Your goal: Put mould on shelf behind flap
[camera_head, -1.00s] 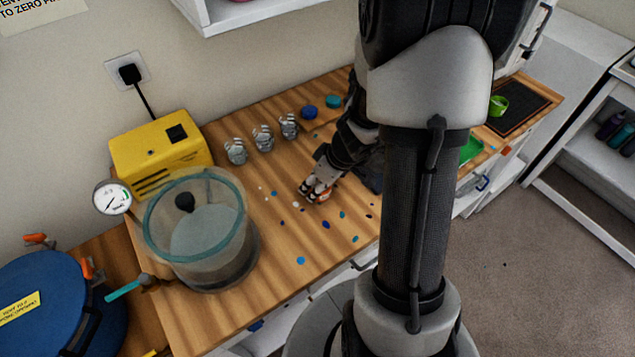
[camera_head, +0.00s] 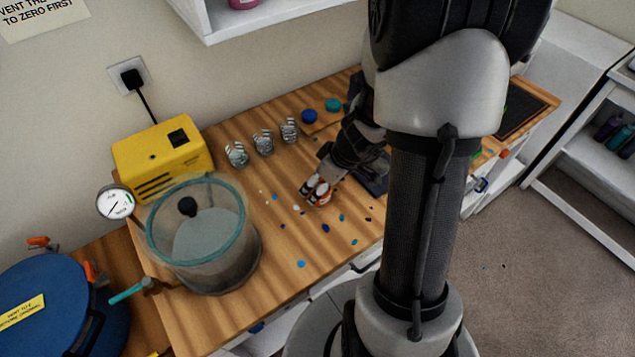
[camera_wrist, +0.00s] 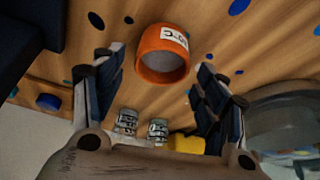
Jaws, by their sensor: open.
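An orange round mould (camera_wrist: 160,40) with a white label and a grey opening stands on the wooden bench in the wrist view. In the head view only a little of its orange (camera_head: 321,200) shows at my fingertips. My gripper (camera_wrist: 161,72) is open, with one dark finger on each side of the picture. The mould lies in line with the gap, around the fingertips; I cannot tell whether a finger touches it. I cannot make out a flap with a shelf behind it in these views.
A glass vacuum chamber (camera_head: 235,262) and a yellow pump (camera_head: 163,160) stand on the left of the bench. Several silvery cups (camera_head: 263,142) stand behind my gripper. Coloured spots dot the wood. Open white shelving (camera_head: 600,160) is at the far right. My arm hides the bench's right middle.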

